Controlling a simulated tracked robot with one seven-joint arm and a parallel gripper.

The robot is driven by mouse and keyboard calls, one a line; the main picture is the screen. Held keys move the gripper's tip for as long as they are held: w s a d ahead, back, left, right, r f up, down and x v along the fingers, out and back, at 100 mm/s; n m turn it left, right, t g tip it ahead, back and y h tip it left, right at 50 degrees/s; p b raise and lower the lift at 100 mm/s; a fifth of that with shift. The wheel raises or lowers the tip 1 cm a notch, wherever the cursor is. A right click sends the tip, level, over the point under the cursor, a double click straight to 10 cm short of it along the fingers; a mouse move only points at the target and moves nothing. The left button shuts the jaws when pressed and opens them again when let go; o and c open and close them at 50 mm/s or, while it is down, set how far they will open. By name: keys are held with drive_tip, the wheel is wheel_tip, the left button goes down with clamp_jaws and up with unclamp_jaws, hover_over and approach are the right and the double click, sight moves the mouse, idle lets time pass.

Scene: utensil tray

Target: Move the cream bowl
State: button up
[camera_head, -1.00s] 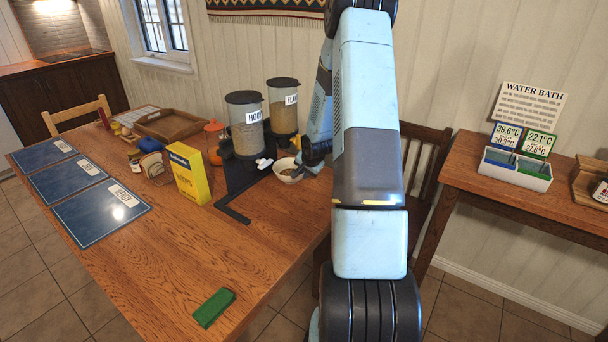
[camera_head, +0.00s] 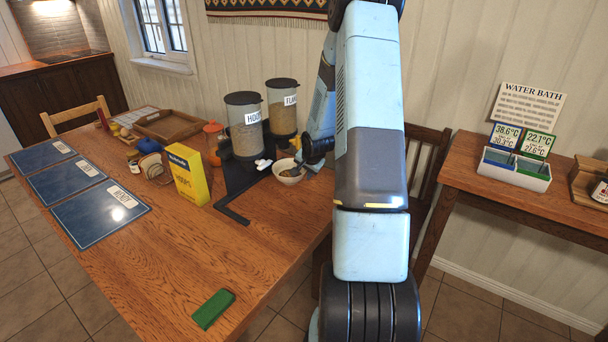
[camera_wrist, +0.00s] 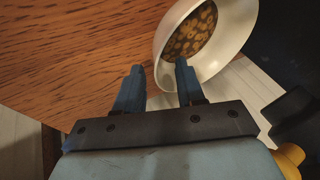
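The cream bowl (camera_head: 287,179) stands on the wooden table beside the black dispenser base, with small brown ring-like pieces inside. In the wrist view the bowl (camera_wrist: 238,50) fills the upper right, its rim curving down between my fingers. My gripper (camera_wrist: 160,86) is open. Its left finger is outside the bowl and its right finger overlaps the bowl's inside; whether either touches the wall I cannot tell. In the head view my gripper (camera_head: 300,163) is at the bowl's back right edge, partly hidden by my arm.
Two dispensers (camera_head: 244,127) stand behind and left of the bowl. A yellow box (camera_head: 188,175) is further left, with blue placemats (camera_head: 100,213) beyond. A green block (camera_head: 213,309) lies at the front edge. The table's middle front is clear.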

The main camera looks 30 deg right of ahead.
drive_tip(key=v, duration=1.1)
drive_tip(key=shift+r, duration=0.2)
drive_tip(key=shift+s, duration=0.15)
